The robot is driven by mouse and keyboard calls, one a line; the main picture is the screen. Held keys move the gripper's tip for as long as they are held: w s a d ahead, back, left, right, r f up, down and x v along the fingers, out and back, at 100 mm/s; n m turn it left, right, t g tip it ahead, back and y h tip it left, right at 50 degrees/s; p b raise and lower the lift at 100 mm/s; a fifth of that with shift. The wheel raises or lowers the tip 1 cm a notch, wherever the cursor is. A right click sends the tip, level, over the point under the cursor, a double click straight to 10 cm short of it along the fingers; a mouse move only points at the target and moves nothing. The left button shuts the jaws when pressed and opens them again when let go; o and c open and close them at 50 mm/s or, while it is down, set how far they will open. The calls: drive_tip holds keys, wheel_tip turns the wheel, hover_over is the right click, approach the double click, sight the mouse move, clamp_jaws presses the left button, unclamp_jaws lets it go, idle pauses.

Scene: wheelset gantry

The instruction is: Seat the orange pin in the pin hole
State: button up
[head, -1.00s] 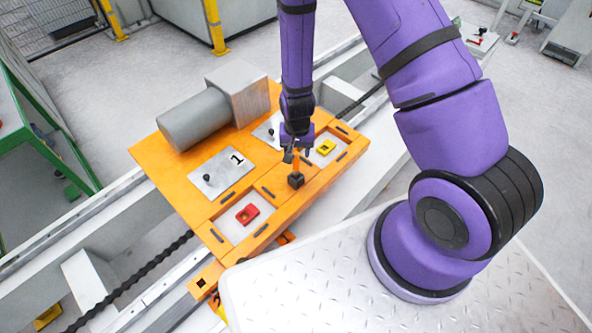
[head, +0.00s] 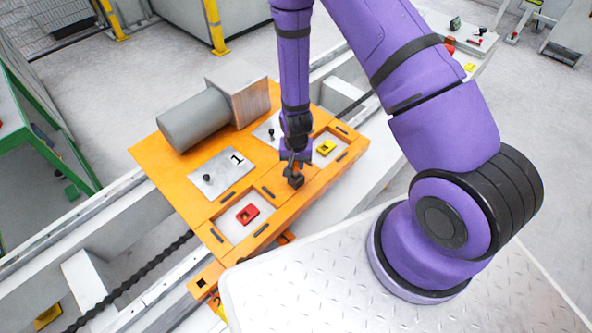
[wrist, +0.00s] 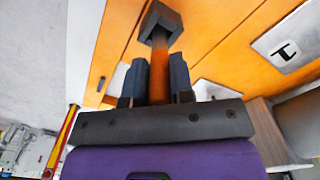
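The orange pin (wrist: 158,73) shows in the wrist view between my gripper's two dark fingers, its far end in a dark square block (wrist: 160,22). In the head view my gripper (head: 293,164) is low over that block (head: 294,180) on the orange plate and hides the pin's shaft. The fingers lie close along both sides of the pin with no clear gap, so my gripper looks shut on it. A small dark square opening (head: 201,283) shows in the plate's lower left tab; I cannot tell whether it is the pin hole.
The orange plate (head: 160,150) carries a grey cylinder with a square block (head: 205,115), a panel marked 1 (head: 222,172), a red part (head: 247,214) and a yellow part (head: 326,147) in recesses. A green-framed table (head: 45,140) stands at the left.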

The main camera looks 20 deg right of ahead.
clamp_jaws()
drive_tip(key=shift+r, duration=5.05)
